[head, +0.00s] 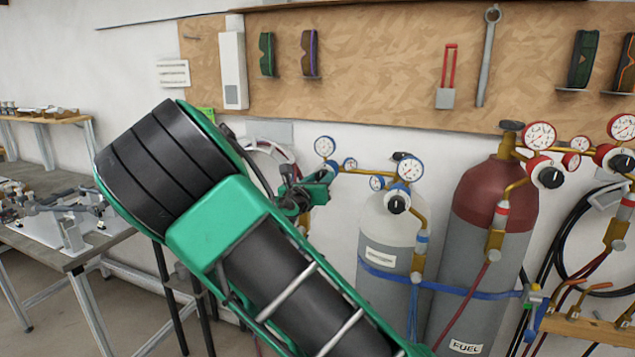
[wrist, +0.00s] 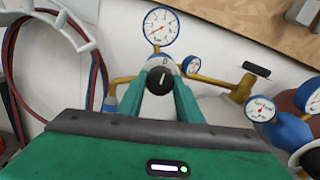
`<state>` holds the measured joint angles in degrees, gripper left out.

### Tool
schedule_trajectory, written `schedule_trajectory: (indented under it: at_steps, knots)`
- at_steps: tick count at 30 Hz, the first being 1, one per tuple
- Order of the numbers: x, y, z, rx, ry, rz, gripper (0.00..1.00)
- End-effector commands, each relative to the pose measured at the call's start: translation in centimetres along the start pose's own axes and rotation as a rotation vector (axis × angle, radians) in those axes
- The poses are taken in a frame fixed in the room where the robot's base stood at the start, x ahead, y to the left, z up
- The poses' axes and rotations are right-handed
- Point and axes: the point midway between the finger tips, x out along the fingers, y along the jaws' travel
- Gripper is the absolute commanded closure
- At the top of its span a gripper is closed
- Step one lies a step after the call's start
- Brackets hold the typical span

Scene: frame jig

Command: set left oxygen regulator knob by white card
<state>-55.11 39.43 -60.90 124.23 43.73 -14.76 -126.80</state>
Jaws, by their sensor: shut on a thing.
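The left oxygen regulator knob (wrist: 159,82) is black with a white line in the wrist view. The line points roughly up, near a 0 on the pale dial ring (wrist: 165,62). My gripper (wrist: 160,92) has its two green fingers on either side of the knob, shut on it. In the head view my gripper (head: 308,187) is at the left regulator, and my arm and gripper hide the knob. The regulator's blue-rimmed gauge (head: 325,147) stands above it and shows in the wrist view too (wrist: 161,27). A white card (head: 172,73) with dark lines is on the wall; its writing is unreadable.
The grey oxygen cylinder (head: 380,237) and red-topped fuel cylinder (head: 470,260) stand right of my gripper, with other regulators and hoses. A coiled hose (wrist: 15,65) hangs at left in the wrist view. A workbench (head: 45,235) is at the left.

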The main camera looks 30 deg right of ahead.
Motion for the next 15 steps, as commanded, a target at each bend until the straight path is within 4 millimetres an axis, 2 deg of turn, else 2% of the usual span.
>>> schedule_trajectory:
  at_steps: [8, 15]
  knots:
    - [-0.05, 0.25, -0.01, 0.091, 0.001, 0.006, 0.90]
    - [-0.04, 0.23, -0.04, 0.276, 0.002, 0.005, 0.90]
